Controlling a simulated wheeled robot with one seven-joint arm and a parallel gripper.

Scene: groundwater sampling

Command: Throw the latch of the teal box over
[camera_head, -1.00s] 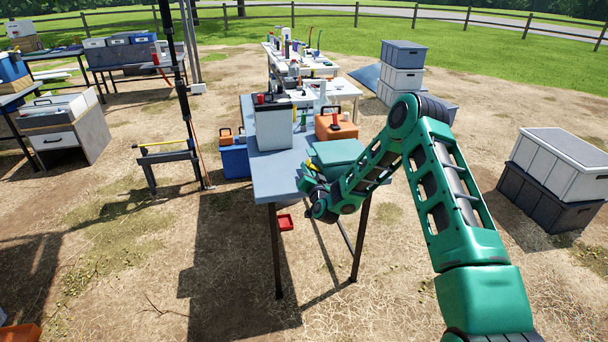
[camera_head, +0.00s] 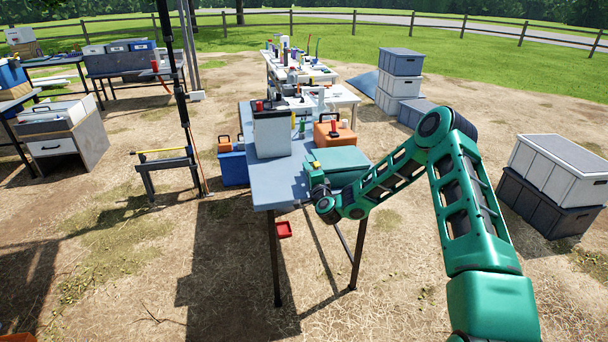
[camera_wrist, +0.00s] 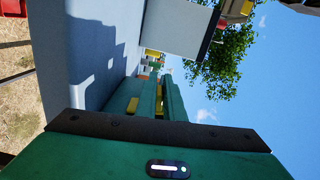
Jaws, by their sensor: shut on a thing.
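The teal box (camera_head: 343,160) stands on the front right part of the blue-grey table (camera_head: 272,188), lid down. It also shows edge-on in the wrist view (camera_wrist: 123,95), with yellow pieces on its side. One yellow piece, which looks like the latch (camera_wrist: 158,98), is at the seam. My gripper (camera_head: 317,184) is at the box's left front corner, shut on what seems to be the latch. Its fingertips are too small to make out in the head view, and my own green housing fills the bottom of the wrist view and hides the contact.
A white cooler-like box (camera_head: 272,132) and an orange case (camera_head: 334,136) stand behind the teal box. A blue box (camera_head: 233,167) is on the ground left of the table. Stacked crates (camera_head: 560,166) stand far right.

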